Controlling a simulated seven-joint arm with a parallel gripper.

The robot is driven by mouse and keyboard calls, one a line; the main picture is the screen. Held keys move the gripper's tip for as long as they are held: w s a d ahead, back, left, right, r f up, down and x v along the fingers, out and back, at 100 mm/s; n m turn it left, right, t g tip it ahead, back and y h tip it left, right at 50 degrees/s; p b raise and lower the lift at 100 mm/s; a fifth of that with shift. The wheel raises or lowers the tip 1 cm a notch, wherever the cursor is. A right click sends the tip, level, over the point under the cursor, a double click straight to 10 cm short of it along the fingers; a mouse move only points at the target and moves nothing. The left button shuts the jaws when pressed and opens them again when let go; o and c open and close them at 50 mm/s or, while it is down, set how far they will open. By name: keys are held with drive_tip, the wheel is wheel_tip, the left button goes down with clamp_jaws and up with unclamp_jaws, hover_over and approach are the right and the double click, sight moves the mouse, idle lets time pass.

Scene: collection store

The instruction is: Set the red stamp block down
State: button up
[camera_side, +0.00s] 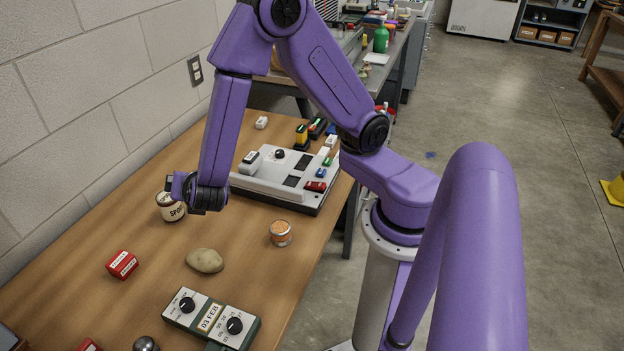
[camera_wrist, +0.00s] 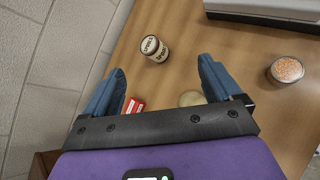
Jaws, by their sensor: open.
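A red block (camera_side: 122,264) with white labels lies on the wooden table at the left in the side view. It also shows in the wrist view (camera_wrist: 134,105), partly hidden by my gripper's palm bar. My gripper (camera_wrist: 160,72) is open, its two blue fingers wide apart with nothing held between them. In the side view its fingers are hidden behind my wrist, over the table near the cream labelled jar (camera_side: 172,207). The red block stands apart from it. Another red block (camera_side: 90,345) is cut off at the bottom edge; I cannot tell which one the task means.
A potato (camera_side: 205,261), an orange-topped tin (camera_side: 281,233) and a two-dial box (camera_side: 211,319) stand on the table. A white panel (camera_side: 262,186) carrying several small blocks stands further back. A block wall (camera_side: 70,120) bounds the left side. Bare wood lies around the red block.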

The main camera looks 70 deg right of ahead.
drive_tip(key=s+d+r+m+g+y, duration=0.1)
drive_tip(key=s+r+m+g+y, duration=0.1)
drive_tip(key=s, duration=0.6)
drive_tip(key=s+d+r+m+g+y, duration=0.1)
drive_tip(key=s+r+m+g+y, duration=0.1)
drive_tip(key=s, duration=0.6)
drive_tip(key=s+r+m+g+y, duration=0.2)
drive_tip(key=s+m+g+y, duration=0.1)
drive_tip(key=s+m, duration=0.3)
drive_tip(key=shift+s+d+r+g+y, duration=0.35)
drive_tip(key=shift+s+g, duration=0.45)
drive_tip(key=shift+s, duration=0.45)
drive_tip(key=shift+f, duration=0.1)
